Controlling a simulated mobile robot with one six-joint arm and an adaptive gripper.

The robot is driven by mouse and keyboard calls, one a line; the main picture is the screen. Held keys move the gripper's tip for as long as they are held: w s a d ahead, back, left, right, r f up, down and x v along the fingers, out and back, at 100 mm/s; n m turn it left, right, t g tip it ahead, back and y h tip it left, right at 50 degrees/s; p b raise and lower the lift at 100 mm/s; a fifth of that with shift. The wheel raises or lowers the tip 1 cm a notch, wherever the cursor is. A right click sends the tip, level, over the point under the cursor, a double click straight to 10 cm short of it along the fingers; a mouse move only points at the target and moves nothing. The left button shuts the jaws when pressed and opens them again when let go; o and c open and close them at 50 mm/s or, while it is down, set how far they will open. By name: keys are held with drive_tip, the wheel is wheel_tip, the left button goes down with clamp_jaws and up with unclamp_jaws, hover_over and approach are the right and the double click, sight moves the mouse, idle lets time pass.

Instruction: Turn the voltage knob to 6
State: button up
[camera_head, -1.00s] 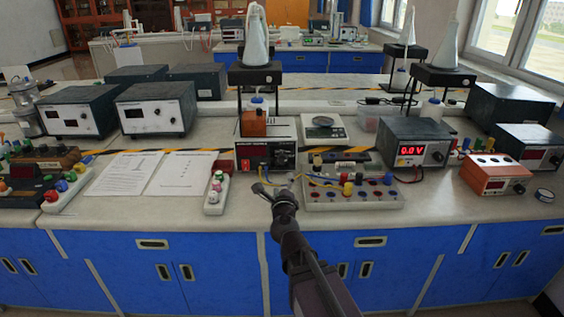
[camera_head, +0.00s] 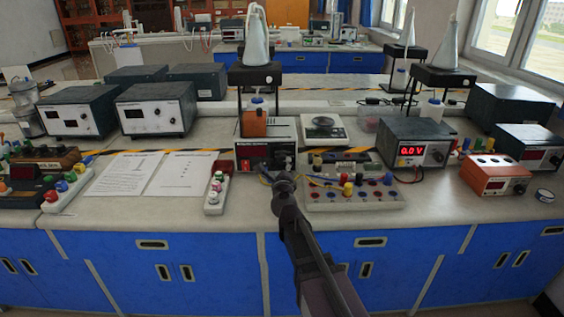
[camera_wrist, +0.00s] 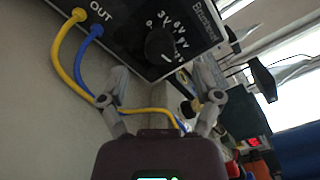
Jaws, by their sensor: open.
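The voltage knob (camera_wrist: 160,46) is a round black dial on the dark front panel of a small power supply (camera_wrist: 125,18). Voltage marks, among them 3V and 6V, ring it in the wrist view; which mark it points to is unclear.
A yellow cable (camera_wrist: 62,50) and a blue cable (camera_wrist: 75,60) run from the OUT sockets beside the left finger. A terminal board (camera_head: 355,198) lies right of the gripper, and a white socket strip (camera_head: 214,198) lies left. A red-display meter (camera_head: 412,142) stands further right.

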sight(282, 161)
drive_tip(key=shift+w, duration=2.2)
clamp_jaws()
